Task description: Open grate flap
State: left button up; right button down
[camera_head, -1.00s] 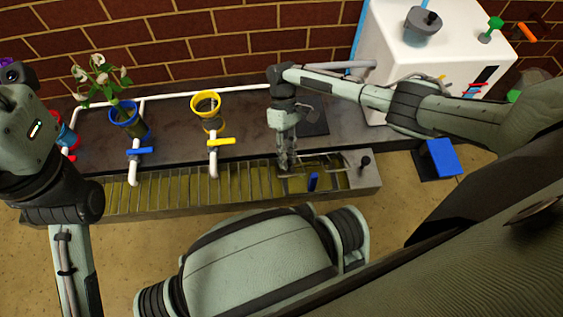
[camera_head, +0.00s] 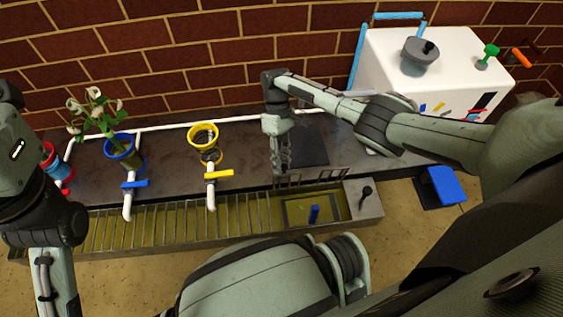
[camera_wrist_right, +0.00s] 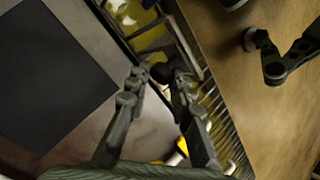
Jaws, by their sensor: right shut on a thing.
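The grate flap (camera_head: 318,180) is a barred section at the right end of the long trough grate. It stands up on edge along the trough's back side. My right gripper (camera_head: 281,168) is at the flap's left end, pointing down. In the right wrist view its fingers are closed around a dark round knob (camera_wrist_right: 162,73), with the bars beside it. The fingers partly hide the knob. My left arm shows at the left edge, but its gripper is not visible.
A lever with a black knob (camera_head: 366,191) stands on the trough's right end. A yellow pot (camera_head: 203,136) and a blue pot (camera_head: 120,151) with white flowers stand behind the trough. A white machine (camera_head: 385,60) is at the back right, and a blue pedal (camera_head: 446,183) is on the floor.

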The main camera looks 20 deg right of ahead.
jog(key=shift+s+d+f, duration=0.3)
jog(key=shift+d+f, duration=0.1)
jog(key=shift+d, duration=0.15)
jog(key=c, duration=1.3)
grip_release()
jog(key=shift+c, duration=0.2)
jog(key=shift+r, duration=0.1)
jog(key=shift+w+a+r, duration=0.15)
jog(key=shift+a, duration=0.05)
jog(key=shift+w+r, duration=0.15)
jog(key=shift+r, duration=0.05)
jog(key=v, duration=1.1)
jog(key=shift+r, duration=0.15)
jog(key=shift+w, duration=0.1)
